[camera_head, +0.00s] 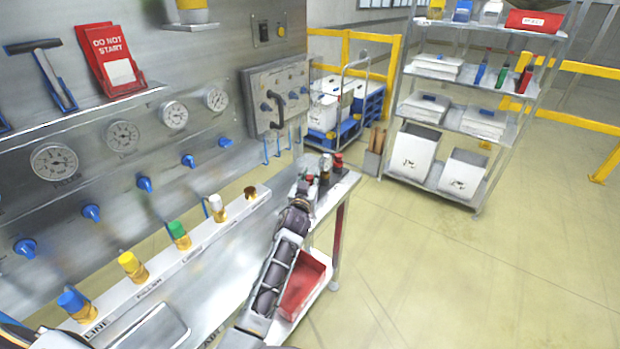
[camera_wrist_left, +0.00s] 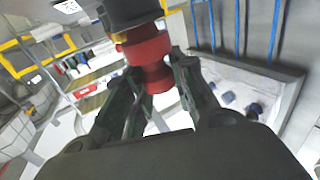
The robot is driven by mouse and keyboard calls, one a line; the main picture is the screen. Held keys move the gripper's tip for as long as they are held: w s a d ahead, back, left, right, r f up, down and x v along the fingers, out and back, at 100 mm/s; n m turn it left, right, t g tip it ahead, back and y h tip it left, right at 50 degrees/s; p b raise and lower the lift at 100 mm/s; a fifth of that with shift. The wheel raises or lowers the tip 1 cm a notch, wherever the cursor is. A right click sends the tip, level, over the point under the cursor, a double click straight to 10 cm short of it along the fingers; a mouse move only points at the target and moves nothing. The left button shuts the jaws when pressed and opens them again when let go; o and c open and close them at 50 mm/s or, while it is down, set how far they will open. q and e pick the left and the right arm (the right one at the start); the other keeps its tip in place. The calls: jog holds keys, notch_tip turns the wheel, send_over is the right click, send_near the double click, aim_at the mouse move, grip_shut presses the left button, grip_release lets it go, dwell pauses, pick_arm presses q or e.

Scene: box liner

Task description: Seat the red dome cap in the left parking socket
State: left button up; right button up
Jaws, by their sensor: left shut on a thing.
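My left gripper (camera_head: 308,180) is at the far end of the bench, shut on a red part, the red dome cap (camera_wrist_left: 150,62). The cap sits between the fingers (camera_wrist_left: 150,100) in the left wrist view, with a dark round part (camera_wrist_left: 130,12) against its upper end. I cannot tell whether the cap touches a socket. A dark fitting (camera_head: 326,165) and a red-topped fitting (camera_head: 338,160) stand just beyond the gripper. The left parking socket cannot be told apart with certainty. My right gripper is out of view.
A white labelled rail (camera_head: 200,262) along the bench carries blue (camera_head: 74,301), yellow (camera_head: 128,261), green (camera_head: 177,229) and white (camera_head: 215,202) caps, then a dark uncapped fitting (camera_head: 250,193). A red bin (camera_head: 305,288) sits below the bench edge. A gauge panel (camera_head: 110,95) stands behind.

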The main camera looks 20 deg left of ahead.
pick_arm(q)
jog(key=shift+f+b, duration=0.3)
jog(key=shift+f, duration=0.1)
dwell(0.4)
jog(key=o, duration=0.9)
jog(key=shift+o, duration=0.2)
jog(key=shift+s, duration=0.15)
jog(key=shift+s+d, duration=0.2)
jog(key=shift+s, duration=1.75)
jog(key=shift+s+d, duration=0.15)
jog(key=shift+s, duration=1.8)
jog(key=shift+s+d, duration=0.2)
jog(key=shift+s, duration=1.75)
